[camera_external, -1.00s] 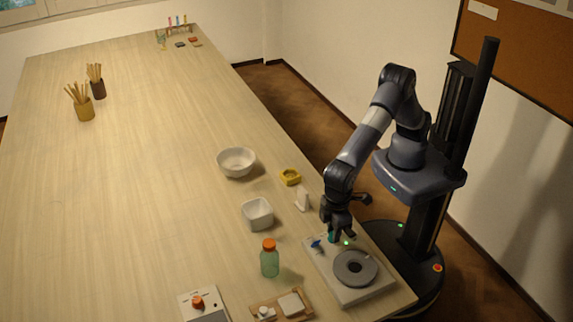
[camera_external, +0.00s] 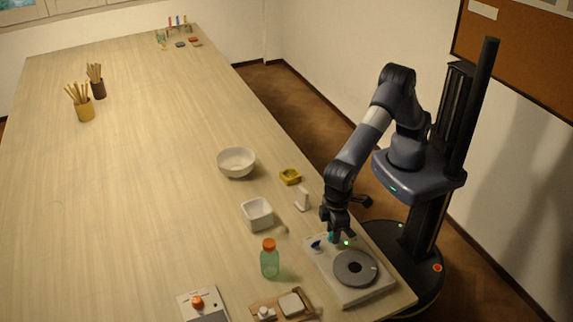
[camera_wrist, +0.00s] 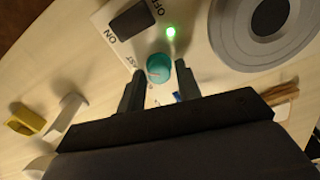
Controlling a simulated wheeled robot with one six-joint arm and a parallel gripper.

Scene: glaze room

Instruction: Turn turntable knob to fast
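The turntable has a pale base (camera_external: 345,294) with a round grey disc (camera_external: 357,279) at the table's near right corner; the disc also shows in the wrist view (camera_wrist: 225,40). The teal knob (camera_wrist: 159,68) has a pale pointer line and sits on the base. In the external view the knob (camera_external: 331,238) is partly covered by my gripper. My gripper (camera_wrist: 158,76) is open above the base, its two fingers on either side of the knob with gaps showing.
A black ON/OFF rocker (camera_wrist: 131,20) and a lit green lamp (camera_wrist: 171,32) are close to the knob. A white stand (camera_external: 303,200), yellow piece (camera_external: 290,177) and green bottle (camera_external: 270,260) are nearby.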

